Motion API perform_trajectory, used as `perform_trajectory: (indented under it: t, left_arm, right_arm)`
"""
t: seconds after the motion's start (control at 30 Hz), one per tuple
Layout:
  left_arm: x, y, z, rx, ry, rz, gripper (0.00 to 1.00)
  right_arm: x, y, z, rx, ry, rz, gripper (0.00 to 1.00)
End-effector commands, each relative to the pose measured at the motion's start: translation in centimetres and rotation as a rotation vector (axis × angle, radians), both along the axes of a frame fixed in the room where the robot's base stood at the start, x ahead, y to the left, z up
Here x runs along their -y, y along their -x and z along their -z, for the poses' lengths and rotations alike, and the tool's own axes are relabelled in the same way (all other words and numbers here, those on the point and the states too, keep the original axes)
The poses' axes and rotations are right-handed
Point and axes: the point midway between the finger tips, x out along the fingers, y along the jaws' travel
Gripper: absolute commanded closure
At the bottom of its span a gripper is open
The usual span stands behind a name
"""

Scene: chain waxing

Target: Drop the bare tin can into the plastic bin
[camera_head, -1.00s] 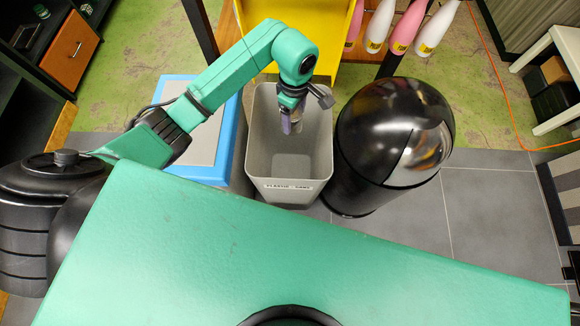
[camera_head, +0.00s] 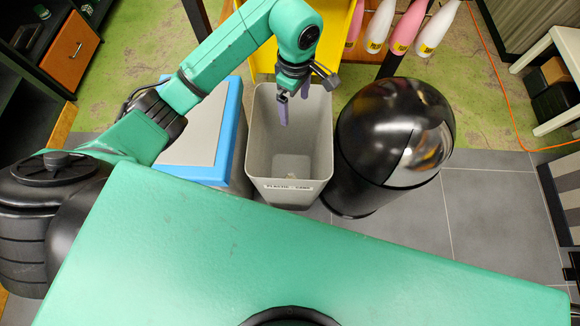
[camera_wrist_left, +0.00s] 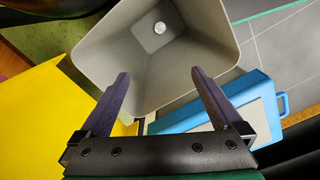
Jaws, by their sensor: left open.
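The plastic bin (camera_head: 290,186) is a grey open-topped bin with a label on its front rim, standing in the middle of the head view. In the left wrist view the bin (camera_wrist_left: 105,55) opens below the gripper. A small round silvery thing, seemingly the tin can (camera_wrist_left: 160,28), lies on the bin floor. In the head view a faint pale shape shows deep in the bin, too unclear to name. My left gripper (camera_head: 294,112) is above the bin's mouth; in the wrist view its fingers (camera_wrist_left: 160,82) are spread apart with nothing between them. My right gripper is not in view.
A blue-rimmed box (camera_head: 234,135) stands against the left of the bin, and a black domed bin (camera_head: 375,150) against its right. A yellow panel (camera_head: 335,70) stands behind. Juggling clubs (camera_head: 408,28) hang at the back. Grey floor tiles (camera_head: 480,215) are clear at the right.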

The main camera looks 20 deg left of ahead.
Motion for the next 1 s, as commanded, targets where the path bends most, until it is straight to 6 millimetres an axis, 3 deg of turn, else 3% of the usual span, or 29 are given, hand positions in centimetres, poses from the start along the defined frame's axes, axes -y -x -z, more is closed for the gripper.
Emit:
perform_trajectory:
  t: [0.1,0.2,0.3,1.0]
  left_arm:
    - [-0.1,-0.2,-3.8,0.006,-0.003,0.0,0.0]
    - [-0.1,-0.1,-6.3,0.005,-0.003,0.0,0.0]
    - [-0.1,0.0,-7.5,0.002,-0.003,-0.001,0.0]
    - [0.0,0.0,-7.8,-0.002,-0.001,0.0,0.0]
  right_arm:
    - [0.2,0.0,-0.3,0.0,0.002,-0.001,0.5]
    - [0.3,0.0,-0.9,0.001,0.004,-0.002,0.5]
    - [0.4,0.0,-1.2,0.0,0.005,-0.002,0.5]
    - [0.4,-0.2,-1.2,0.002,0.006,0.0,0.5]
